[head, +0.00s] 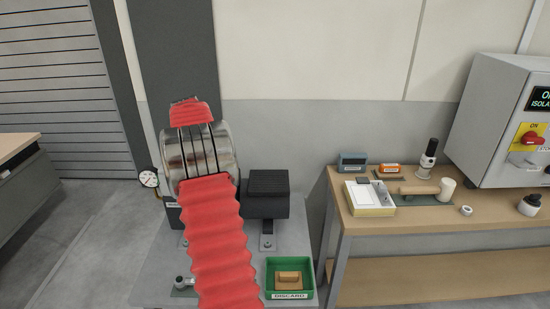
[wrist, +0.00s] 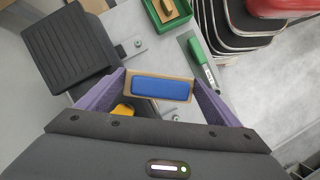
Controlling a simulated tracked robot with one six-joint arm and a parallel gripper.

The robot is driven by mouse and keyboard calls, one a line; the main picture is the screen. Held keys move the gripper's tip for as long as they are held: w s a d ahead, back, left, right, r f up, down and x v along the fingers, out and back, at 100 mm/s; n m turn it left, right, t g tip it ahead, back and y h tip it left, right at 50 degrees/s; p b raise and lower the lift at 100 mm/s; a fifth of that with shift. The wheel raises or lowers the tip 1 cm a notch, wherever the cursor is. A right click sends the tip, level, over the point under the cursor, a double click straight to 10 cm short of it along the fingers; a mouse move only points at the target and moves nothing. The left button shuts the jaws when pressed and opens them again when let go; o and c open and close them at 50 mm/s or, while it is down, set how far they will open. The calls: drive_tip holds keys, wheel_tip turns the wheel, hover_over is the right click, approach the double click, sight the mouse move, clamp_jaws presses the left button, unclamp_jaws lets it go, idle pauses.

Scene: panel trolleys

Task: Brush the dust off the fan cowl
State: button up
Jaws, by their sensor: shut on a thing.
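A black ribbed housing (head: 268,187), which looks like the fan cowl, stands on the pale bench, right of my arm. In the wrist view it is at upper left (wrist: 66,45), with slats across its top; I cannot make out dust on it. My gripper (wrist: 160,90) has purple fingers shut on a blue-faced block with a tan border (wrist: 160,88). I cannot tell whether it has bristles. The block is apart from the housing in the picture, to its right. In the head view, my red-sleeved arm hides the gripper and the held block.
A green DISCARD tray (head: 289,294) holds a small wooden block (head: 289,276). A green-handled tool (wrist: 204,68) lies on the bench. A yellow part (wrist: 123,110) shows below my gripper. The wooden table (head: 400,226) at right carries several items beside a grey isolator cabinet (head: 490,115).

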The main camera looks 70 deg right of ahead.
drive_tip(key=s+d+r+n+h, duration=0.2)
drive_tip(key=s+d+r+n, duration=0.1)
drive_tip(key=s+d+n, duration=0.3)
drive_tip(key=s+d+r+n+t+h, duration=0.1)
drive_tip(key=s+d+r+n+h, duration=0.1)
drive_tip(key=s+d+n, duration=0.4)
drive_tip(key=shift+s+d+r+n+h, duration=0.3)
drive_tip(key=shift+s+d+r+n, duration=0.15)
drive_tip(key=shift+s+d, duration=0.3)
drive_tip(key=shift+f, duration=0.1)
